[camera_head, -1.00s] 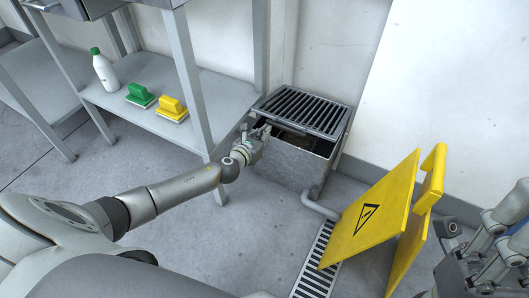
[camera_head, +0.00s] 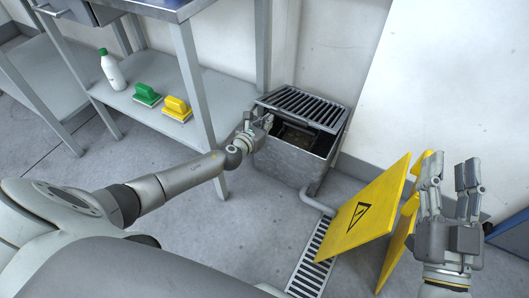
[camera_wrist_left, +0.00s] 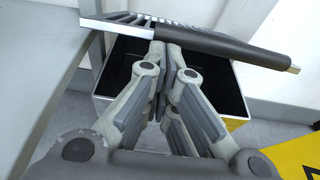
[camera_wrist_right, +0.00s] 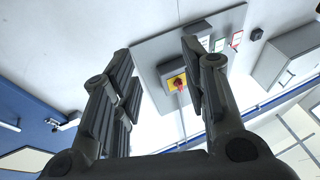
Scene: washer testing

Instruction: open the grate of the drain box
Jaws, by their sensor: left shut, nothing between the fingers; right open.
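The drain box (camera_head: 287,164) is a grey metal box on the floor against the wall, beside the shelf unit. Its slatted grate (camera_head: 304,107) lies over the back part of the top, and the front part of the box is uncovered and dark inside. My left gripper (camera_head: 268,121) is shut and empty at the box's left front, by the grate's edge. In the left wrist view its fingertips (camera_wrist_left: 166,46) are just under the grate's dark front bar (camera_wrist_left: 205,41); I cannot tell whether they touch. My right gripper (camera_head: 452,165) is open and empty, raised at the right, fingers up.
A yellow warning sign (camera_head: 362,215) stands right of the box, near a floor drain strip (camera_head: 312,258). A pipe (camera_head: 316,203) leaves the box's base.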

